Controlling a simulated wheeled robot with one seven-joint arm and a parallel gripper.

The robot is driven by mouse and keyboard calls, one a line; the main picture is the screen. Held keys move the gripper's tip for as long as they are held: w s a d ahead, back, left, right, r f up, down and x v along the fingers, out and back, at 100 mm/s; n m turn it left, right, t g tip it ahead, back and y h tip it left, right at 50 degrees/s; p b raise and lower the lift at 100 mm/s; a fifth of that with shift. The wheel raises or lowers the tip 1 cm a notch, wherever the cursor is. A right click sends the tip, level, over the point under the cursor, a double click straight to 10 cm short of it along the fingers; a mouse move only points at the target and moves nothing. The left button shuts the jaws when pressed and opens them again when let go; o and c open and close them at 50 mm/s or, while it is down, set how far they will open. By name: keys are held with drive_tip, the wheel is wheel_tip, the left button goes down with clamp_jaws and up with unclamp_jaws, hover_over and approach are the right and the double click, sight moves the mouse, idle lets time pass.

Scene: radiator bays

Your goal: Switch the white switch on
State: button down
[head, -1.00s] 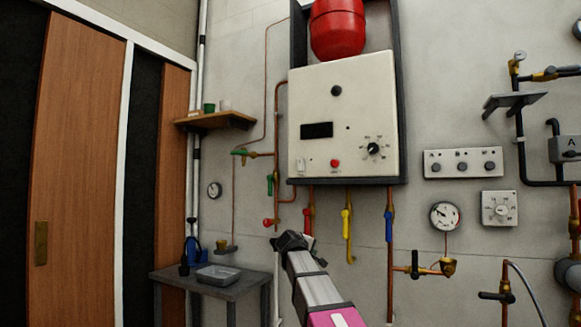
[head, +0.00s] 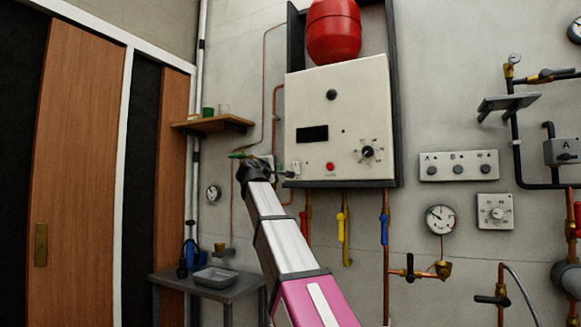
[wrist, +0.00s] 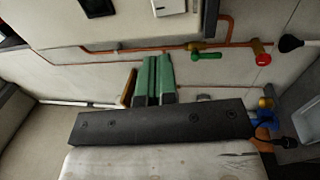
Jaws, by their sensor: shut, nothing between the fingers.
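The white switch (head: 296,167) is a small pale plate at the lower left of the cream boiler panel (head: 340,110). In the wrist view the switch (wrist: 169,7) is at the top edge, partly cut off. Its rocker position is too small to tell. My gripper (wrist: 154,62) shows green fingers in the wrist view, shut together and empty, pointing toward the wall below the switch and apart from it. In the head view my arm reaches up to just left of the panel's lower left corner; the fingertips are hard to make out there.
A red knob (head: 330,166) and a black dial (head: 367,152) sit right of the switch. Copper pipes with a green valve (wrist: 206,56) and a red-handled valve (wrist: 262,59) run near my gripper. A wooden shelf (head: 213,124) and a grey table (head: 222,286) stand left.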

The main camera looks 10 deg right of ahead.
sight(296, 164)
idle(0.3)
drive_tip(key=x, duration=1.4)
drive_tip(key=shift+r, duration=0.1)
drive_tip(key=shift+w+d+r, duration=0.15)
drive_tip(key=shift+w, duration=0.05)
drive_tip(key=shift+s, duration=0.15)
drive_tip(key=shift+s+a, duration=0.2)
drive_tip(key=shift+s, duration=0.1)
drive_tip(key=s+a+r, duration=0.2)
drive_tip(key=s+a, duration=0.5)
drive_tip(key=s, duration=0.3)
drive_tip(key=shift+s+a, duration=0.25)
drive_tip(key=shift+a, duration=0.15)
